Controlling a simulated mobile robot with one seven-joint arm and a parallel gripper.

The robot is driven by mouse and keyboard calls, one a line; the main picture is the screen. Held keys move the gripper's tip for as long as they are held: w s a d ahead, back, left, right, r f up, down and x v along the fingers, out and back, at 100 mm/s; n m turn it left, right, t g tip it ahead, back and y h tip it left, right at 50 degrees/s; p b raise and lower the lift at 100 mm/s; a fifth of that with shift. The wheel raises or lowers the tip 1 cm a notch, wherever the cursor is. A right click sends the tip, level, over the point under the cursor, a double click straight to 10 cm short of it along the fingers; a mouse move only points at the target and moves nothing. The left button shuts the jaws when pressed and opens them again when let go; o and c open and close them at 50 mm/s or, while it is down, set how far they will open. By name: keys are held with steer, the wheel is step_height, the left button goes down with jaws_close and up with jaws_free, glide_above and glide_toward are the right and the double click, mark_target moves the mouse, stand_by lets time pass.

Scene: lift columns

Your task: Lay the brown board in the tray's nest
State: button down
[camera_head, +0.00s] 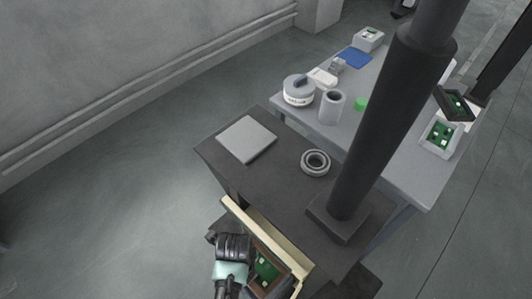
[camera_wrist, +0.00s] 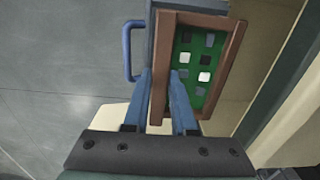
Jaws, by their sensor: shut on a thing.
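The brown board (camera_wrist: 222,65), a brown-rimmed piece with a green face and several white and dark squares, shows in the wrist view. In the head view its green face (camera_head: 267,270) is low, inside an open cream-sided drawer (camera_head: 262,226). My gripper (camera_wrist: 162,85) has its blue fingers close together at the board's near-left brown edge, shut on it. In the head view my gripper (camera_head: 233,268) partly hides the drawer. Whether the board is clear of the drawer's floor cannot be told. I cannot clearly pick out the tray's nest.
A blue handle (camera_wrist: 128,50) stands left of the board. The dark cabinet top (camera_head: 280,185) bears a pale flat slab (camera_head: 247,138), a grey ring (camera_head: 316,162) and a thick dark column (camera_head: 385,120). A grey table (camera_head: 400,165) behind carries a white box with green (camera_head: 440,138) and several containers.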

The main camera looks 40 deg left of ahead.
steer(key=shift+w+d+f, duration=0.15)
steer(key=shift+w, duration=0.1)
steer(key=shift+s+f+b, duration=0.2)
steer(key=shift+f+b, duration=0.55)
steer(key=shift+b, duration=0.3)
step_height(320, 180, down, 4)
steer(key=b, duration=0.4)
steer(key=shift+r+b, duration=0.1)
steer(key=shift+b, duration=0.2)
steer(key=shift+r, duration=0.2)
steer(key=shift+f, duration=0.2)
steer(key=shift+f, duration=0.25)
steer(key=shift+f, duration=0.75)
